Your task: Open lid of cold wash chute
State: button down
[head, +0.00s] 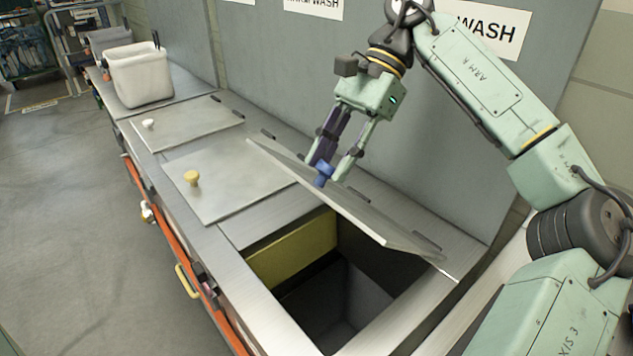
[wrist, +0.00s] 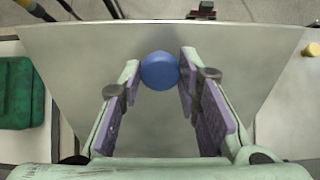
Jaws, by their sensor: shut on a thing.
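The metal lid (head: 365,215) with a blue knob (head: 323,172) is raised and tilted on its back edge. The open chute (head: 335,300) shows below it as a dark shaft with a yellow inner wall. My gripper (head: 330,165) is shut on the blue knob, with a finger on each side of it. In the wrist view, the blue knob (wrist: 160,71) sits between the fingertips and the lid (wrist: 75,60) fills most of the picture. The sign (head: 490,28) behind my arm reads "WASH"; its first word is hidden.
A shut lid with a yellow knob (head: 192,178) and one with a white knob (head: 149,124) lie to the left. A white bin (head: 140,78) stands farther back. The grey wall panel (head: 300,75) rises behind the counter.

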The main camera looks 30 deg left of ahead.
jog(key=shift+g+y, duration=0.3)
jog(key=shift+g, duration=0.6)
jog(key=shift+w+f+v, duration=0.15)
jog(key=shift+v, duration=1.15)
jog(key=shift+w+f+v, duration=0.15)
jog(key=shift+f+v, duration=0.05)
jog(key=shift+v, duration=1.1)
jog(key=shift+d, duration=0.1)
jog(key=c, duration=1.2)
grip_release()
